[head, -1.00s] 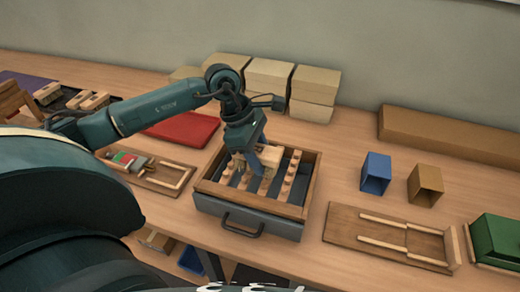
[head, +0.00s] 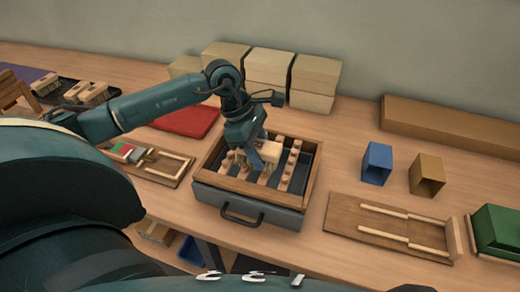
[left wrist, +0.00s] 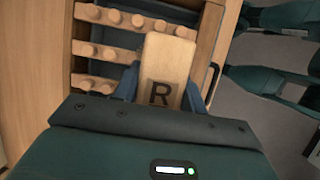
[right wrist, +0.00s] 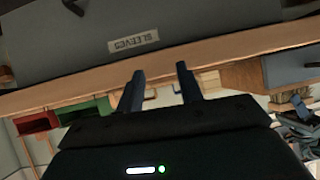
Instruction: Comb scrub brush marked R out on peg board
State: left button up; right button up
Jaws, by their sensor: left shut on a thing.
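The scrub brush marked R (left wrist: 166,70) is a pale wooden block with a dark letter R on top, seen in the left wrist view. My left gripper (head: 262,158) is shut on it, with one finger on each side. The brush (head: 270,155) is over the peg board (head: 206,171), a wooden frame with rows of pegs, in the head view. The pegs (left wrist: 95,83) also show beside the brush in the left wrist view. The bristles are mostly hidden by the gripper. My right gripper (right wrist: 160,85) is open and empty, seen only in the right wrist view.
A blue box (head: 376,163) and a brown box (head: 426,175) stand right of the board. A wooden jig (head: 385,225) lies in front of them. Stacked blocks (head: 268,68) stand behind. A red mat (head: 188,120) lies left. A drawer labelled SLEEVES (right wrist: 160,35) shows near my right gripper.

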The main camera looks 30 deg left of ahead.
pick_arm(q)
jog(key=shift+f+b, duration=0.5)
jog(key=shift+f, duration=0.05)
